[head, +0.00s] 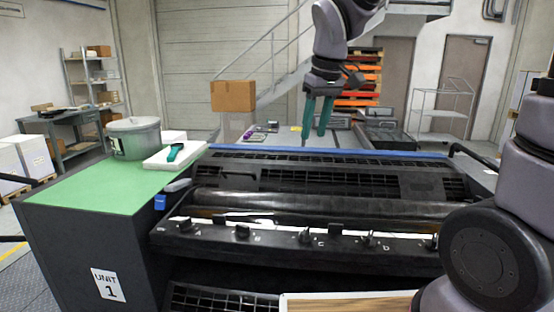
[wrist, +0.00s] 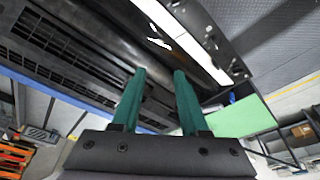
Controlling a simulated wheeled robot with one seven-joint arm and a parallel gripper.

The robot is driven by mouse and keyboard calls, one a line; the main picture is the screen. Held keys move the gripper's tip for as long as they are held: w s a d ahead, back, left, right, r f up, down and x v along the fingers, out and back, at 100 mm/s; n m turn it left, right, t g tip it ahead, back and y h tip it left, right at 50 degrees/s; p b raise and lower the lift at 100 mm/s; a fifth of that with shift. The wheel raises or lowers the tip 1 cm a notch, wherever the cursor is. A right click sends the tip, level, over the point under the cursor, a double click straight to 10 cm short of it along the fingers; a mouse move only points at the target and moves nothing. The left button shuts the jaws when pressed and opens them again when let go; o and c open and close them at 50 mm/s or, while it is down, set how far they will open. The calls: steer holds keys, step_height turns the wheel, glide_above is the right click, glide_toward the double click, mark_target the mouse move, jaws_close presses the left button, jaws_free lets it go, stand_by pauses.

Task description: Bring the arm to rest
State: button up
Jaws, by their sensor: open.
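My gripper (head: 314,138) hangs in the air above the back part of the black ink unit (head: 320,182), with its two teal fingers pointing down. In the wrist view my gripper (wrist: 160,75) shows its fingers apart with nothing between them. The fingers appear clear of the unit. My arm reaches in from the top of the head view, and part of it fills the right side.
A green top (head: 80,190) at left bears a grey bucket (head: 134,138) and a white tray (head: 176,156) with a teal-handled tool (head: 175,152). Knobs line the unit's front. A cardboard box (head: 233,96) stands behind. A wooden board (head: 350,303) lies at the bottom.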

steer(key=s+d+r+m+t, duration=0.2)
steer(key=s+d+r+m, duration=0.1)
steer(key=d, duration=0.5)
steer(key=s+d+r+m+t, duration=0.2)
steer(key=s+d+r+m, duration=0.2)
steer(key=s+d+m, duration=0.2)
steer(key=d+m, duration=0.1)
steer(key=d, duration=0.1)
steer(key=shift+s+d+r+t+y, duration=0.2)
steer(key=shift+s+d+t+y, duration=0.1)
steer(key=shift+d+t, duration=0.1)
